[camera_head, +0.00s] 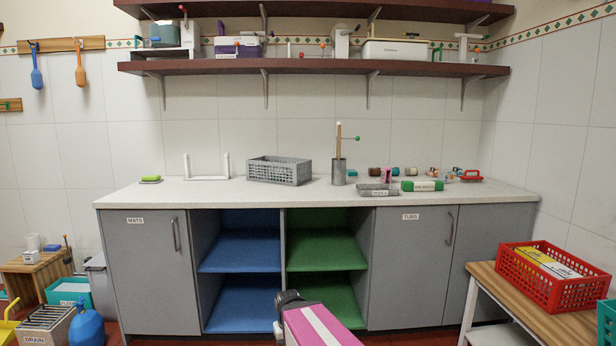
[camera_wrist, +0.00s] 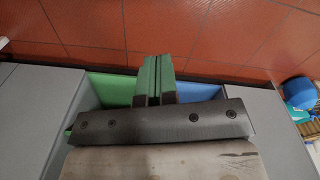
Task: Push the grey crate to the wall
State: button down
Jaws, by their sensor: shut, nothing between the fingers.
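The grey crate (camera_head: 280,171) is an open slatted basket on the worktop (camera_head: 225,193), left of the middle and near the back. It sits slightly turned; I cannot tell how wide any gap to the tiled wall (camera_head: 243,133) behind it is. My gripper (camera_wrist: 153,62) shows in the wrist view with its two green-faced fingers pressed together and nothing between them. The crate is not in the wrist view. In the head view part of my pink arm (camera_head: 318,328) shows low in front of the cabinet, and the fingers are not visible there.
A white rack (camera_head: 207,175) stands left of the crate, and a grey metal pot (camera_head: 339,172) with a wooden stick stands right. A grey box (camera_head: 378,189) and green box (camera_head: 422,185) lie further right. A shelf (camera_head: 313,67) hangs above. The worktop in front of the crate is clear.

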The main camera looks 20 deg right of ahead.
aim_at(298, 179)
jog(key=i+z, duration=0.1)
jog(key=z, duration=0.3)
jog(key=i+j+z, duration=0.1)
jog(key=z, duration=0.25)
jog(key=j+z, duration=0.2)
jog(key=z, duration=0.2)
jog(key=i+j+z, duration=0.15)
jog(key=z, duration=0.2)
